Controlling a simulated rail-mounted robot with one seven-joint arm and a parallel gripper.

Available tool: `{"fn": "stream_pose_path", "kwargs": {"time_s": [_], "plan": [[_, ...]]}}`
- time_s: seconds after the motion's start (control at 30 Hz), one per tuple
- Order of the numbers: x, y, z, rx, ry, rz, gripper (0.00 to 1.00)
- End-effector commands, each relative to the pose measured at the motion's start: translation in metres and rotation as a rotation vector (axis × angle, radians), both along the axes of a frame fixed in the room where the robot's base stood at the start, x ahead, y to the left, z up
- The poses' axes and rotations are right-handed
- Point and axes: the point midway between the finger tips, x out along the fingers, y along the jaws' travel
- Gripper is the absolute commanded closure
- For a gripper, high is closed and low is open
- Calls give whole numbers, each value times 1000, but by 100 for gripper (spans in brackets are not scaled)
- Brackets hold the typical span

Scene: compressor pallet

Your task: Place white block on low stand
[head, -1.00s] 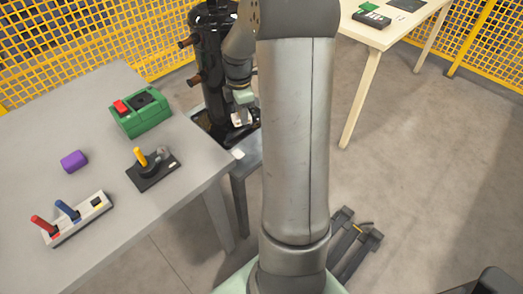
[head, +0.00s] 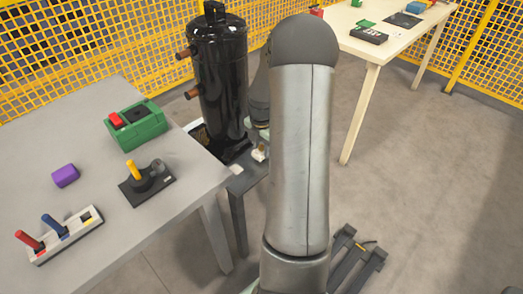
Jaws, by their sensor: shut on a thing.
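My gripper (head: 260,150) is small in the head view, left of my arm and just right of the black compressor's foot. It is shut on a small pale thing, which looks like the white block (head: 259,155); the fingers and the block are hard to tell apart at this size. The low stand (head: 249,178) is a grey surface below the gripper, partly hidden by my arm and the near table. I cannot tell whether the block touches the stand. A small white patch (head: 236,168) shows at the stand's left edge.
The black compressor (head: 221,80) with copper stubs stands close left of my gripper. The grey table (head: 110,260) at left bears a green box (head: 143,131), a yellow-handled joystick (head: 146,183), a purple block (head: 65,175) and a lever panel (head: 67,236). A wooden table (head: 372,53) stands at back right.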

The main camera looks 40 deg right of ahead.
Motion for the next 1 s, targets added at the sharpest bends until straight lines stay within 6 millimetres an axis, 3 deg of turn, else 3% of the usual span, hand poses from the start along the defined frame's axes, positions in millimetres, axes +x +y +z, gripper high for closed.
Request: {"fn": "stream_pose_path", "kwargs": {"time_s": [0.1, 0.47, 0.5, 0.53, 0.83, 1.0], "plan": [[0, 0, -14, 0, 1, 1, 100], [0, 0, -18, 0, 0, 0, 100], [0, 0, -17, 0, 0, 0, 53], [0, 0, -17, 0, 0, 0, 45], [0, 0, -16, 0, 0, -1, 43], [1, -1, 1, -3, -3, -2, 43]]}}
